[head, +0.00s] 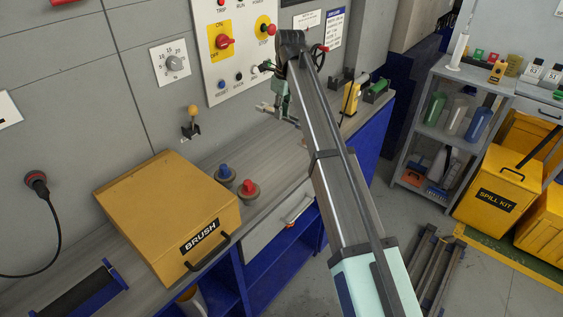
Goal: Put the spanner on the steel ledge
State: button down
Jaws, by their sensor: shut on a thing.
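My arm reaches up from the bottom right, across the middle of the head view, towards the control panel. I cannot make out my gripper; its fingers are hidden or too small to tell behind the arm. I cannot make out a spanner either. The steel ledge (258,150) is the long grey surface along the machine's front, under the control panel. Part of it is hidden behind my arm.
A yellow BRUSH box (165,215) takes up the ledge's left part. A blue-topped knob (224,173) and a red-topped knob (249,188) stand beside it. A pale green fixture (281,98) and a yellow item (350,98) are farther along. Shelves (445,130) stand right.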

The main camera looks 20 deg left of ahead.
aim_at(281, 163)
notch_tip(281, 163, down, 20)
jog(key=p, duration=0.3)
jog(key=shift+r+p, duration=0.2)
jog(key=shift+p, duration=0.2)
jog(key=shift+f, duration=0.1)
jog(key=c, duration=1)
grip_release()
jog(key=r, duration=0.4)
jog(key=d+r+b, duration=0.1)
jog(key=r, duration=0.3)
jog(key=r+b, duration=0.1)
jog(key=r, duration=0.3)
jog(key=shift+s+d+r, duration=0.1)
jog(key=shift+s+d, duration=0.05)
jog(key=shift+s, duration=0.1)
